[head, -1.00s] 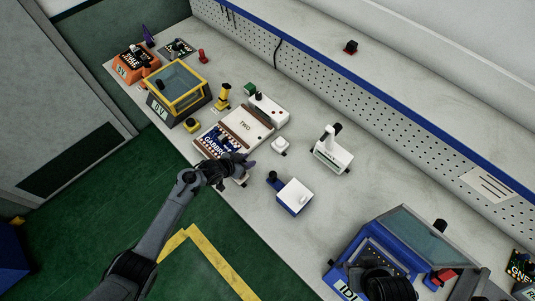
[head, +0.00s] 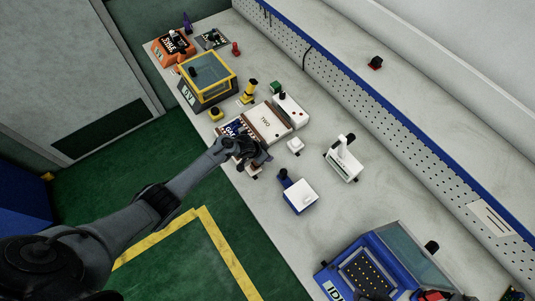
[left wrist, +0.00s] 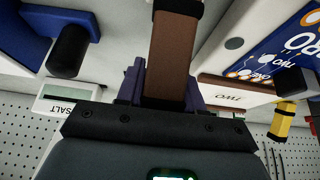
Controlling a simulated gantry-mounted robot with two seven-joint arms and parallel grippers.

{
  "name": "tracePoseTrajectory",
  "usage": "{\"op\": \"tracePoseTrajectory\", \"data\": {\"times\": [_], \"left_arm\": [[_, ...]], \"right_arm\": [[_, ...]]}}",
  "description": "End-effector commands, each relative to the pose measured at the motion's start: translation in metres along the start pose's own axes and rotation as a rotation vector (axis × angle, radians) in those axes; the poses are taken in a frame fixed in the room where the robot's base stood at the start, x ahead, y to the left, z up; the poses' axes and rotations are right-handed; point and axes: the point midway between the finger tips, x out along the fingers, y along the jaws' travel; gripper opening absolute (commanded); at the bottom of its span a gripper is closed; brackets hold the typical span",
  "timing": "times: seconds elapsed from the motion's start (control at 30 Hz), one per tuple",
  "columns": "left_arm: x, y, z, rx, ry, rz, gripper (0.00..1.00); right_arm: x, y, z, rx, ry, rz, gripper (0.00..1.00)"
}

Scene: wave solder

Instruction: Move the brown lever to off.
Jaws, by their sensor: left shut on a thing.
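In the left wrist view a brown lever (left wrist: 175,45) runs from the top edge down between the purple fingers of my left gripper (left wrist: 162,88), which is shut on it. In the head view my left gripper (head: 257,157) is at the table's front edge, just in front of the white machine marked TWO (head: 266,121) with its brown strips and blue panel. There the lever is mostly hidden by the gripper, and its on or off marks cannot be read. My right gripper is not clearly visible.
Right of my gripper stands a blue and white box (head: 300,196) with a black knob, close by. A small white button block (head: 295,146) and a white lever stand (head: 342,160) are behind. A yellow-framed machine (head: 207,82) is at left, a blue machine (head: 385,262) at right.

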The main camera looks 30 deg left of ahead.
Motion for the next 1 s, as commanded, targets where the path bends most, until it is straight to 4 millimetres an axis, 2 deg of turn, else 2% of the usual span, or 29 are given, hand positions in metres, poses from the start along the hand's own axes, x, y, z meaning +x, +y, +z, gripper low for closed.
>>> {"op": "tracePoseTrajectory", "data": {"times": [0.13,0.17,0.27,0.67,0.87,1.0], "left_arm": [[0.001,0.000,0.002,-0.001,-0.003,-0.001,0.00],[0.001,0.000,0.002,-0.001,-0.003,-0.001,0.41],[0.001,0.000,0.002,-0.001,-0.003,-0.001,0.56],[-0.003,0.000,0.001,0.000,-0.001,0.000,0.57],[-0.023,-0.001,0.001,0.000,-0.001,-0.001,0.57],[-0.045,-0.001,0.000,0.000,0.000,-0.001,0.57]], "right_arm": [[0.000,0.001,0.000,-0.005,-0.001,0.004,0.43],[0.000,0.002,0.001,-0.006,-0.001,0.005,0.43],[0.000,0.002,0.001,-0.006,-0.001,0.005,0.43],[-0.002,0.001,0.000,-0.004,0.000,0.003,0.43],[-0.009,0.000,-0.003,0.000,0.000,0.000,0.43],[-0.015,0.000,-0.005,0.002,0.001,-0.002,0.43]]}}
